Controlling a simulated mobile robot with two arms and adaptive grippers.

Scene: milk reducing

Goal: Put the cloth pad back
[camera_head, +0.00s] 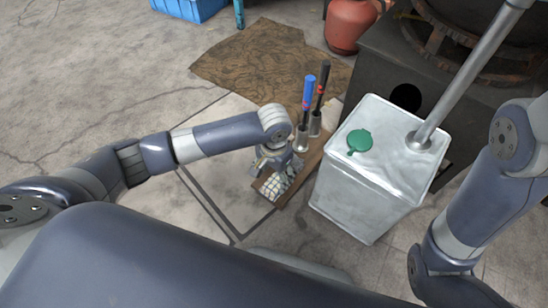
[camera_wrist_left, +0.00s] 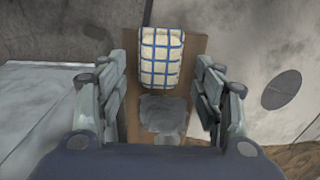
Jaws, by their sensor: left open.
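The cloth pad (camera_head: 272,188) is white with a blue grid and lies on one end of a narrow brown board (camera_head: 313,160). In the left wrist view the pad (camera_wrist_left: 162,58) lies on the board (camera_wrist_left: 126,45), ahead of and between the lines of the two fingers. My left gripper (camera_head: 275,168) is over that end of the board, close to the pad. In the left wrist view the left gripper (camera_wrist_left: 165,100) is open, with nothing held between its fingers. My right arm shows at the right, but its gripper is out of view.
Two handled tools, blue (camera_head: 308,95) and black (camera_head: 323,85), stand upright on the board behind my gripper. A metal can (camera_head: 372,190) with a green cap stands close on the right. A brown mat (camera_head: 265,60) lies behind. The floor at left is clear.

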